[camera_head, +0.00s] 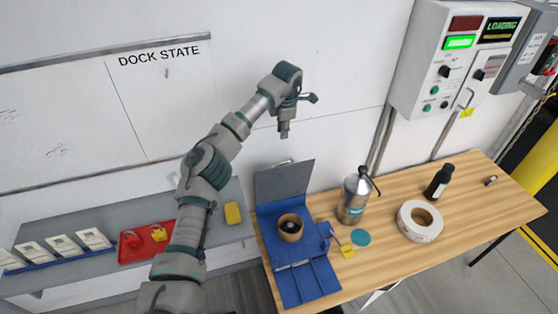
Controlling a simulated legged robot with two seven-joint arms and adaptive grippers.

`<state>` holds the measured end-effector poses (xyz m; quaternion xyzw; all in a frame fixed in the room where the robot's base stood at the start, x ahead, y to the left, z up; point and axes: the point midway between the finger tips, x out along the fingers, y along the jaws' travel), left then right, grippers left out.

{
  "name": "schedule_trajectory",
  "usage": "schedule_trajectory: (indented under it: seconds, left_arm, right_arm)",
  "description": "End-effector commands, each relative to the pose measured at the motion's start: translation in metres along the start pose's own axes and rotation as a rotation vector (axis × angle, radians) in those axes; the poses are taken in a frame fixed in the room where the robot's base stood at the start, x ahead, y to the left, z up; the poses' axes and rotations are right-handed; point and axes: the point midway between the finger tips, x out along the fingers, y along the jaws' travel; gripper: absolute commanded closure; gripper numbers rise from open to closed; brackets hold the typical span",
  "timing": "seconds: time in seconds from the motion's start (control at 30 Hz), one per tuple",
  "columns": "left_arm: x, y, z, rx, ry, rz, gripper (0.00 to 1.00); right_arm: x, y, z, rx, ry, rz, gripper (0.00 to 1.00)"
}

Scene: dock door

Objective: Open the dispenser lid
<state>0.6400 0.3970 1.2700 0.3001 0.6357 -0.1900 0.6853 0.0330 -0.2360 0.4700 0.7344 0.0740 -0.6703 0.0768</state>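A silver metal canister (354,197) with a blue-green label stands upright on the wooden table; it looks like the dispenser. A black lever or spout (369,175) sits at its top. Whether its lid is closed is too small to tell. My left gripper (300,116) is raised in front of the white wall, above and to the left of the canister. Its fingers are spread apart, empty and touching nothing. My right gripper is not in view.
On the wooden table (464,205), a blue case (266,233) with a raised lid holds a brown cup (291,227). A control box (454,60) hangs above. A grey shelf stands left.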

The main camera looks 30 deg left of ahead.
Motion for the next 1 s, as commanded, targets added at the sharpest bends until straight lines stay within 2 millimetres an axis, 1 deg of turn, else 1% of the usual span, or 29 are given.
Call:
schedule_trajectory:
  seconds: [0.07, 0.17, 0.27, 0.5, 0.7, 0.83, 1.0]
  left_arm:
    - [0.002, 0.002, -0.004, -0.006, 0.016, 0.004, 0.79]
    - [0.015, 0.002, -0.004, -0.005, 0.018, 0.002, 0.79]
    - [0.034, 0.001, -0.004, -0.004, 0.017, 0.001, 0.79]
    - [0.092, 0.001, -0.006, -0.004, 0.014, -0.001, 0.79]
    - [0.136, 0.002, -0.005, -0.004, 0.012, -0.001, 0.79]
    - [0.156, 0.001, -0.004, -0.004, 0.01, 0.0, 0.79]
    - [0.169, 0.001, -0.004, -0.003, 0.01, 0.003, 0.79]
  right_arm:
    - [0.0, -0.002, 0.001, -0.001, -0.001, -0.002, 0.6]
    - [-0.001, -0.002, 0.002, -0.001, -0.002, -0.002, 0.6]
    - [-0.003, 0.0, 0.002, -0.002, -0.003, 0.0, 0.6]
    - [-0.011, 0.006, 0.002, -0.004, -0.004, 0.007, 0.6]
    - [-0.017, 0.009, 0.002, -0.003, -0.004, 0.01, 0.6]
    - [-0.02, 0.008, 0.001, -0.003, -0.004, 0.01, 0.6]
    - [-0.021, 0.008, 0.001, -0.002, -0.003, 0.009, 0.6]
